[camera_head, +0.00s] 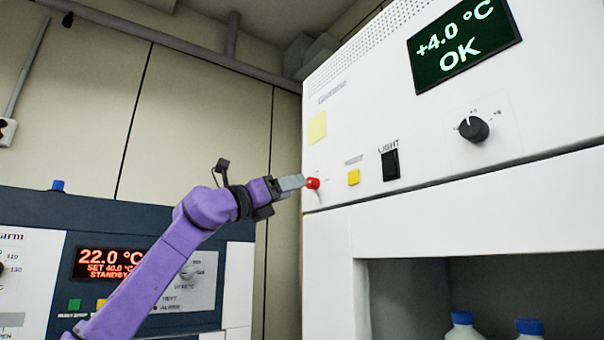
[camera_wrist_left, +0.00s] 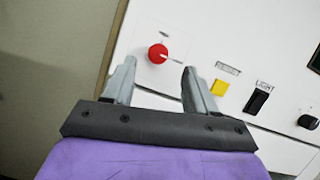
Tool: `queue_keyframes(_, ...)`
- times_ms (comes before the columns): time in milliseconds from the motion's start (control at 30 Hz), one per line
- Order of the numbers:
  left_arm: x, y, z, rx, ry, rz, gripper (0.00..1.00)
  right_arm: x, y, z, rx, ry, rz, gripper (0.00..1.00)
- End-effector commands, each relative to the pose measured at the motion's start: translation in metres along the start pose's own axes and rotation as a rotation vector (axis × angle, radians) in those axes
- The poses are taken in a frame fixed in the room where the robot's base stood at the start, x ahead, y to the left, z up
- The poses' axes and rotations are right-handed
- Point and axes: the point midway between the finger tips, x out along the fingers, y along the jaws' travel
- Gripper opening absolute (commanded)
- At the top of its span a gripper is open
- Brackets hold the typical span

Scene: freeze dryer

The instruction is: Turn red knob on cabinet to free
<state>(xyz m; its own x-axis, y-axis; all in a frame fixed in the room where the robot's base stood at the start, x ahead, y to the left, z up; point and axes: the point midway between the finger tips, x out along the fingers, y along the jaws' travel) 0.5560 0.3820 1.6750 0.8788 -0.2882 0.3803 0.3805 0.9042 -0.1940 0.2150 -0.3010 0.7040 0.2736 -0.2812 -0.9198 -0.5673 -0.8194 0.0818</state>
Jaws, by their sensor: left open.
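The red knob (camera_head: 313,183) sits on the white front panel of the cabinet (camera_head: 420,228), near its left edge. In the left wrist view the red knob (camera_wrist_left: 158,53) shows a light pointer line, and faint marks lie around it. My left gripper (camera_head: 300,183) reaches in from the left, with its fingertips close to the knob. In the left wrist view my left gripper (camera_wrist_left: 158,75) is open, with the knob showing between and a little beyond the two fingertips. I cannot tell whether a finger touches the knob. My right gripper is not in view.
Right of the knob are a yellow button (camera_head: 353,177), a black light switch (camera_head: 390,164), a black dial (camera_head: 473,129) and a display (camera_head: 464,42) reading +4.0 °C OK. Blue-capped bottles (camera_head: 464,325) stand in the opening below. A dark blue unit (camera_head: 30,212) stands left.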

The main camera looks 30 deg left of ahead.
Motion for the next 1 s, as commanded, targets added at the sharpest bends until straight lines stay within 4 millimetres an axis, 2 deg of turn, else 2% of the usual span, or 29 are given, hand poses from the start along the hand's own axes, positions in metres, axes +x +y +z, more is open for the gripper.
queue_keyframes(33,0.015,-0.002,0.006,-0.001,0.004,0.0,0.57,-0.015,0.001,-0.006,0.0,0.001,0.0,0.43)
queue_keyframes(200,0.039,0.0,0.004,-0.001,0.003,0.002,0.57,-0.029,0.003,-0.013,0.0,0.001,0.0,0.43)
queue_keyframes(533,0.043,0.002,0.001,0.001,-0.001,0.004,0.57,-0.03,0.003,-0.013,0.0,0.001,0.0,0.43)
queue_keyframes(567,0.043,0.002,0.001,0.001,-0.001,0.004,0.54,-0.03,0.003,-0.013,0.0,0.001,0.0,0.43)
queue_keyframes(700,0.043,0.002,0.0,0.001,0.0,0.004,0.08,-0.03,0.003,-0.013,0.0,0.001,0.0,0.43)
queue_keyframes(733,0.043,0.002,0.0,0.001,0.0,0.004,0.01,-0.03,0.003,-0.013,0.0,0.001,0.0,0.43)
queue_keyframes(1000,0.043,0.002,0.0,-0.013,0.001,0.011,0.01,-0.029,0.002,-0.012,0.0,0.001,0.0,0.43)
